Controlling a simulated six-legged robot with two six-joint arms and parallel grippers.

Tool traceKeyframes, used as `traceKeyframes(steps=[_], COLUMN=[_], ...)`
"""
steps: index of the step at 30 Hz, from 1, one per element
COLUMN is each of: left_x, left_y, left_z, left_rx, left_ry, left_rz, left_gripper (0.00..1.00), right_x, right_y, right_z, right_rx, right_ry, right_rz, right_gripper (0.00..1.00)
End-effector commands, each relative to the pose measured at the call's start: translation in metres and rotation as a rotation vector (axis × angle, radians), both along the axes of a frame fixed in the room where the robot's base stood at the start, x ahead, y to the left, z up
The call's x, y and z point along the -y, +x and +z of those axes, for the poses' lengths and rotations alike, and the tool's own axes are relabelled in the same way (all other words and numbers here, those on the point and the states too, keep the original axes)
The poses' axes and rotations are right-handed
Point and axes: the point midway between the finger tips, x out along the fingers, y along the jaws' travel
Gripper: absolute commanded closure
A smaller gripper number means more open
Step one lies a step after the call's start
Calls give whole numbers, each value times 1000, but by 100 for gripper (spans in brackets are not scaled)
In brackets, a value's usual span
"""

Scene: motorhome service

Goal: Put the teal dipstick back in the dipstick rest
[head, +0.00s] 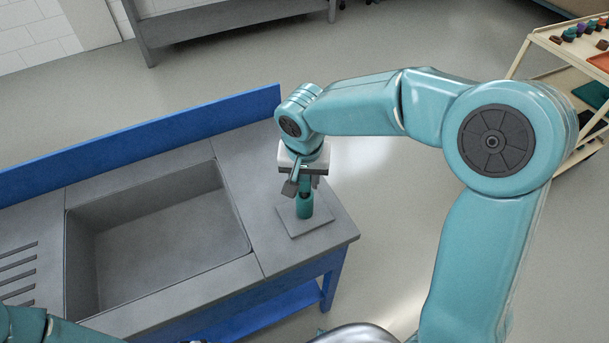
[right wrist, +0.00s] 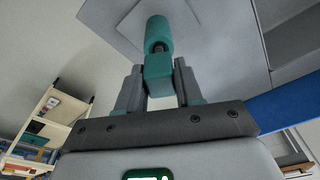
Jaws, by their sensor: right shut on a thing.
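My right gripper (head: 301,186) points down over the right end of the counter. In the right wrist view its two fingers (right wrist: 160,90) are shut on the teal block-shaped handle of the dipstick (right wrist: 159,73). The dipstick rest is an upright teal cylinder (head: 305,205) on a square grey plate, and it also shows in the right wrist view (right wrist: 158,31). The handle is in line with the cylinder, with a short dark piece between them. How deep the dipstick reaches inside is hidden. My left gripper is out of view; only part of my left arm shows at bottom left.
A grey sink basin (head: 160,235) lies left of the rest, with a blue backsplash (head: 140,145) behind it. A wooden shelf cart (head: 570,75) with small coloured items stands at the far right. The counter around the plate is clear.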

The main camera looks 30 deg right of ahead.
Motion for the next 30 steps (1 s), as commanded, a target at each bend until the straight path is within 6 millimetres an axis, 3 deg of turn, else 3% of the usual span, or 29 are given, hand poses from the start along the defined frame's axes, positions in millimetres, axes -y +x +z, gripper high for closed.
traceKeyframes(steps=[28,29,30], left_x=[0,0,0], left_y=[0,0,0], left_z=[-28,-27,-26], left_rx=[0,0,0], left_ry=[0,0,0], left_rz=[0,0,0], left_gripper=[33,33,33], right_x=[0,0,0], right_y=[0,0,0], right_z=[-30,-28,-28], right_rx=[0,0,0], right_ry=[0,0,0], right_rz=[0,0,0], right_gripper=[100,55,42])
